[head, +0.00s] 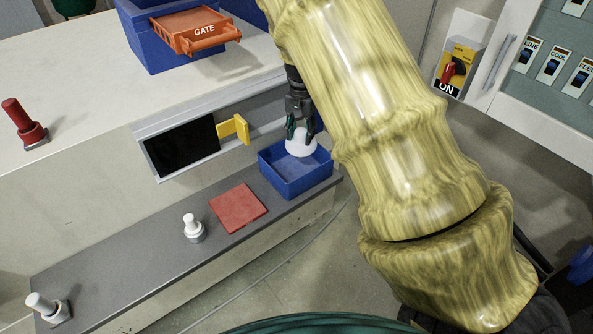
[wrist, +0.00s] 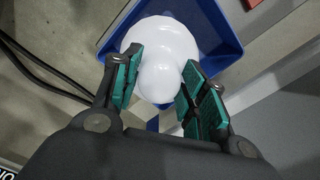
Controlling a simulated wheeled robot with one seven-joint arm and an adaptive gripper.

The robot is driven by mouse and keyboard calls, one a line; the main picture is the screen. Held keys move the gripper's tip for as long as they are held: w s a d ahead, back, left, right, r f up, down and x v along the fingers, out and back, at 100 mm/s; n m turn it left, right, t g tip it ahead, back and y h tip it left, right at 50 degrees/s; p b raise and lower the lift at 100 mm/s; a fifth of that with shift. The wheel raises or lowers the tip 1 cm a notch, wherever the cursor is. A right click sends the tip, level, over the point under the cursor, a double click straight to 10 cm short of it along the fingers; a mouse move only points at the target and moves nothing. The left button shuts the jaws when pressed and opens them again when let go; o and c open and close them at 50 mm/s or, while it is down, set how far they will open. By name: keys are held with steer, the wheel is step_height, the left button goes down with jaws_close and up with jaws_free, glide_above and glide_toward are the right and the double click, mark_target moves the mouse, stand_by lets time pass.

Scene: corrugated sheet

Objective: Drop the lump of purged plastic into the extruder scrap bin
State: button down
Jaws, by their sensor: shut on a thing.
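The lump of purged plastic (head: 301,147) is white, smooth and rounded. My gripper (head: 301,126) is shut on it from above. In the wrist view the lump (wrist: 165,42) sits between the two green-padded fingers (wrist: 161,82). An open blue bin (head: 300,187), which looks like the scrap bin, stands at the right end of the grey ledge. The lump appears over the far part of this bin in the head view. In the wrist view the bin (wrist: 226,40) shows behind the lump. The exact height of the lump above the bin is hard to tell.
A red square plate (head: 238,207) lies on the grey ledge (head: 120,250) left of the bin. Two white knobs (head: 193,228) stand farther left. A yellow flap (head: 234,129) sticks out beside a dark opening (head: 181,148). An orange GATE piece (head: 196,30) is above.

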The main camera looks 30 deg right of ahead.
steer(key=shift+s, duration=0.15)
steer(key=shift+w+f, duration=0.2)
steer(key=shift+w, duration=0.05)
steer(key=c, duration=1)
jaws_free()
steer(key=shift+o, duration=1.4)
steer(key=shift+s+r, duration=0.15)
steer(key=shift+s, duration=0.05)
steer(key=shift+w, duration=0.1)
step_height(320, 180, up, 12)
steer(key=shift+a, duration=0.1)
